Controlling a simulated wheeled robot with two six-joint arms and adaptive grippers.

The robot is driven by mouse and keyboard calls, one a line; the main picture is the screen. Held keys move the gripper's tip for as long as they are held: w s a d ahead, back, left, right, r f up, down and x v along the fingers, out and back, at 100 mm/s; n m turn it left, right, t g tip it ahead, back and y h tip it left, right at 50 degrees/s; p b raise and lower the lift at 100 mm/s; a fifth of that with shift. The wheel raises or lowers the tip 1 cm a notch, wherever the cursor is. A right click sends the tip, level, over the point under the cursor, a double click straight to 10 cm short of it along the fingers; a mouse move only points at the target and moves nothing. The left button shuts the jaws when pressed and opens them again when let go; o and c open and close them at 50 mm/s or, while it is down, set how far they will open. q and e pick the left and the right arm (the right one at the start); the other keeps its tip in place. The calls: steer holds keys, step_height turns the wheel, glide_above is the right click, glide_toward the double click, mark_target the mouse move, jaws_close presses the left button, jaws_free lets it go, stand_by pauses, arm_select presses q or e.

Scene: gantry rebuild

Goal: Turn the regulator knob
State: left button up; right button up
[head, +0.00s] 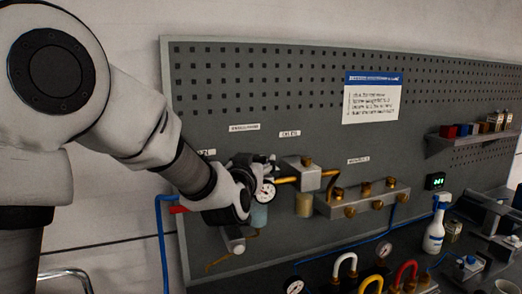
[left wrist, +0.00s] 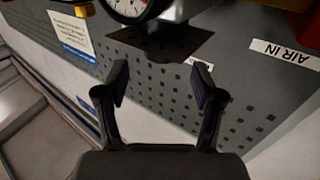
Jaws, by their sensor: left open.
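The pressure gauge (head: 265,193) of the regulator shows just right of my left gripper (head: 246,193) on the pegboard's pipe line. The gripper and wrist cover much of the regulator in the head view. In the left wrist view the gauge (left wrist: 130,6) is at the top edge, with a dark part below it; I cannot tell whether this is the knob. My left gripper's two fingers (left wrist: 162,80) are spread apart with nothing between them, short of that dark part. My right gripper is in neither view.
The pegboard (head: 260,75) stands behind the pipe line. A brass-fitted manifold (head: 362,200) is to the right. A blue hose (head: 162,235) hangs at left. A spray bottle (head: 435,228), coloured hoses and gauges stand on the bench at lower right. An AIR IN label (left wrist: 285,52) is nearby.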

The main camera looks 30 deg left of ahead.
mark_target(259, 156)
arm_select(q)
steer(key=x, duration=0.2)
steer(key=f+x, duration=0.1)
steer(key=x, duration=0.2)
steer(key=shift+s+a+p, duration=0.1)
steer(key=shift+a+p, duration=0.1)
steer(key=shift+p, duration=0.2)
steer(key=shift+f, duration=0.15)
steer(key=shift+d, duration=0.15)
steer(key=shift+s+d+r, duration=0.1)
steer(key=shift+s+r, duration=0.1)
steer(key=shift+r, duration=0.1)
steer(key=shift+c, duration=1.3)
steer(key=shift+s, duration=0.2)
steer(key=c, duration=0.9)
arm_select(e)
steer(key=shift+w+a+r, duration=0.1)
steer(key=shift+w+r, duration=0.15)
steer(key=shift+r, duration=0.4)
arm_select(q)
steer(key=shift+r, duration=0.1)
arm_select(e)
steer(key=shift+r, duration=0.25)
